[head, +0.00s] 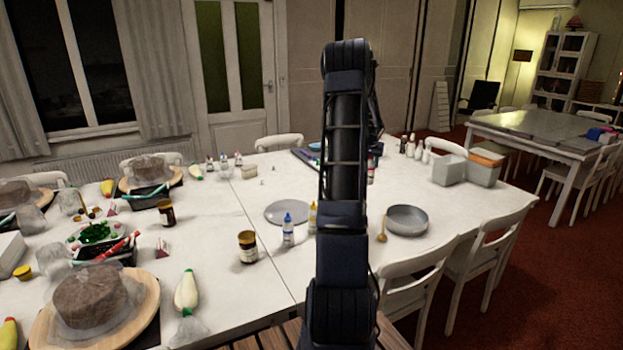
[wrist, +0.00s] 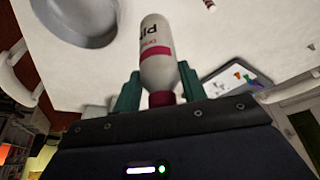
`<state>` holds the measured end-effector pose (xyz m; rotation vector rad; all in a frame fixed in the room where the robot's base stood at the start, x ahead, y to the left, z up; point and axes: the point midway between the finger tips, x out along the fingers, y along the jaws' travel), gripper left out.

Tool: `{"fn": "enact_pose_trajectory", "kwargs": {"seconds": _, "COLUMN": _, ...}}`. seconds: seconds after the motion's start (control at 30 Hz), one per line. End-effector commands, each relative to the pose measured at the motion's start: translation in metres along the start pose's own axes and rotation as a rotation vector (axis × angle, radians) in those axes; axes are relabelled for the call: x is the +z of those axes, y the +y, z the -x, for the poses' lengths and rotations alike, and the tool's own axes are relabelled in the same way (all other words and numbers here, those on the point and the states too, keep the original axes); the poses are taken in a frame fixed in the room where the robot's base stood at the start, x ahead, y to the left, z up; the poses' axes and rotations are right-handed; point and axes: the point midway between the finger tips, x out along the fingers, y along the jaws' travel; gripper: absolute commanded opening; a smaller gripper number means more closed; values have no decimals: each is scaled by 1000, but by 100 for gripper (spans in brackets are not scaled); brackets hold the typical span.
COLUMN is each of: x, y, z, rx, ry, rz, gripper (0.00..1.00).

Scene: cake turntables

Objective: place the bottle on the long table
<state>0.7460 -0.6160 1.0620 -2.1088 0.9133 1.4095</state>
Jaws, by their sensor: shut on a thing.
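My gripper (wrist: 158,86) is shut on a white bottle (wrist: 157,50) with a red-and-black label and a dark red cap; the cap end is nearest the gripper. In the wrist view the bottle shows against the white table top; I cannot tell whether it touches it. In the head view my arm hides the gripper and most of what it holds; a small white-and-red piece beside the arm may be the bottle. A long white table (head: 225,215) fills the front of the head view, and its top also shows in the wrist view (wrist: 240,35).
A grey round pan (head: 407,221) stands right of my arm. A blue-capped bottle (head: 288,232), a brown jar (head: 247,247) and a grey disc (head: 288,212) are to its left. Grey boxes (head: 449,170) are at the right; cakes (head: 90,298) crowd the left. Another table (head: 545,130) stands far right.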

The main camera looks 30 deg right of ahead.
Motion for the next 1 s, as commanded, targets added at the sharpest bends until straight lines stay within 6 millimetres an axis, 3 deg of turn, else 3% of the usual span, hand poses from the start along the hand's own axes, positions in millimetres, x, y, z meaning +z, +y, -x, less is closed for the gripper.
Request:
{"fn": "enact_pose_trajectory", "kwargs": {"seconds": 0.23, "x": 0, "y": -3, "z": 2, "rx": -2, "ry": 0, "rz": 4, "gripper": 3}}
{"fn": "enact_pose_trajectory", "kwargs": {"seconds": 0.37, "x": 6, "y": -23, "z": 5, "rx": -16, "ry": -1, "rz": 31, "gripper": 3}}
{"fn": "enact_pose_trajectory", "kwargs": {"seconds": 0.67, "x": 53, "y": -132, "z": 24, "rx": -94, "ry": -9, "rz": 186, "gripper": 3}}
{"fn": "enact_pose_trajectory", "kwargs": {"seconds": 1.0, "x": 132, "y": -254, "z": 58, "rx": -189, "ry": -16, "rz": 393, "gripper": 3}}
